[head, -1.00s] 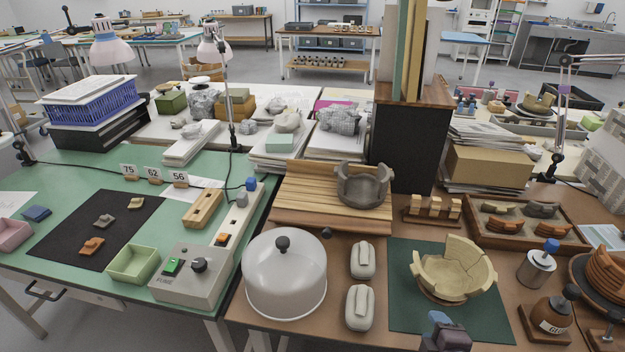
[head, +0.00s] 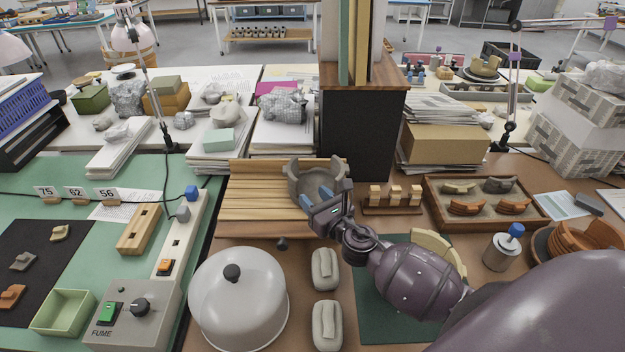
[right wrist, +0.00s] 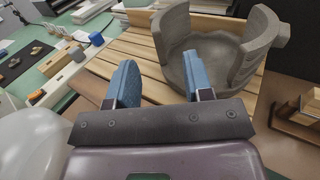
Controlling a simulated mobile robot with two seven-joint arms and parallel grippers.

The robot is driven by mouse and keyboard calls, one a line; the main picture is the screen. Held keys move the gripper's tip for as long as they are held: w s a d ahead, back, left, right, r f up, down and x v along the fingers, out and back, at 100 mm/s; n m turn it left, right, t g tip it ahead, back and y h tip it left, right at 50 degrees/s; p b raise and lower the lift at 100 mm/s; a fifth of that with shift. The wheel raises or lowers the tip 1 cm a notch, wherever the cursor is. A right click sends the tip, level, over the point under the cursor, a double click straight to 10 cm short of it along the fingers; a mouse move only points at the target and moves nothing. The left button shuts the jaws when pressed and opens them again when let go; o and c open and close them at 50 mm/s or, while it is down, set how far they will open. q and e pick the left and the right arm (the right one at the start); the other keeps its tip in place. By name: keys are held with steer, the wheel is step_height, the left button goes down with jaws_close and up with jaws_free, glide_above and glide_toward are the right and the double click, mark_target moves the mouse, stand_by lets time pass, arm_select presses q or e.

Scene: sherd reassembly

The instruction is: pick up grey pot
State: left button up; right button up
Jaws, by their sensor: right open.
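The grey pot (head: 318,176) is a broken, open bowl with a jagged, uneven rim. It stands upright on the slatted wooden board (head: 262,200). My right gripper (head: 321,196) is at the near side of the pot, its blue fingers apart and nothing between them. In the right wrist view the grey pot (right wrist: 222,56) lies just beyond the fingers, mostly to the right. The right finger overlaps the pot's near wall in the picture; I cannot tell whether it touches. The left finger is over the slats. My left gripper is not in view.
A clear dome with a black knob (head: 238,300) stands in front of the board. A black cabinet (head: 362,130) rises behind the pot. A wooden block rack (head: 391,200) is close on the right. My right arm partly hides the cream pot (head: 432,244) on the green mat (head: 375,310).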

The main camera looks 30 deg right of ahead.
mark_target(297, 180)
steer(key=w, duration=0.5)
steer(key=w+b, duration=0.1)
steer(key=w, duration=0.3)
steer(key=shift+w+a+f, duration=0.15)
steer(key=shift+w+a, duration=0.05)
steer(key=shift+w, duration=0.2)
jaws_close()
stand_by(0.5)
stand_by(0.3)
stand_by(0.3)
